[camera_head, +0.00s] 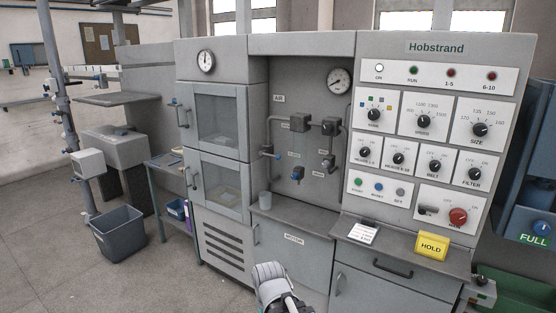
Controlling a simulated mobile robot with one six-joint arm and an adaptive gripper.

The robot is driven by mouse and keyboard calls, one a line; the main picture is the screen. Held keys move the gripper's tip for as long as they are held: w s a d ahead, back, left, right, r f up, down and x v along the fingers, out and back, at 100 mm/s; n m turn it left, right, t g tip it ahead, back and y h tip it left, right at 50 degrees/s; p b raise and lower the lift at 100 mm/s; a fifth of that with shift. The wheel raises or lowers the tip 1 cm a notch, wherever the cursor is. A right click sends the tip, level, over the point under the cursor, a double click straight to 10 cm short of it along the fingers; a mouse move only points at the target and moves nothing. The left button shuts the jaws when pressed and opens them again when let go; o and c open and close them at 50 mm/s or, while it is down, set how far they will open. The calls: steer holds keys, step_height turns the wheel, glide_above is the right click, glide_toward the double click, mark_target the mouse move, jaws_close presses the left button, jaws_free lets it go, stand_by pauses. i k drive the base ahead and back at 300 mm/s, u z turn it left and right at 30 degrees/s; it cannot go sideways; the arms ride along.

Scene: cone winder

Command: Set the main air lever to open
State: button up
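The grey machine has an open recess with pipework in its middle, with an AIR label (279,98) at the upper left. Dark fittings (300,123) sit on the upper pipe. A small valve (268,151) is on the left vertical pipe, a dark fitting (327,161) is on the right, and a blue-topped part (297,174) is low in the middle. The small labels are too blurred to read, so I cannot tell which part is the main air lever or how it is set. A grey part of my arm shows at the bottom middle; my gripper's fingers are not visible.
A bin (119,236) stands on the left. Open floor lies at the lower left.

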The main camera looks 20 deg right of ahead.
mark_target(270, 155)
steer(key=u, duration=0.1)
steer(key=i, duration=1)
steer(key=z, duration=0.1)
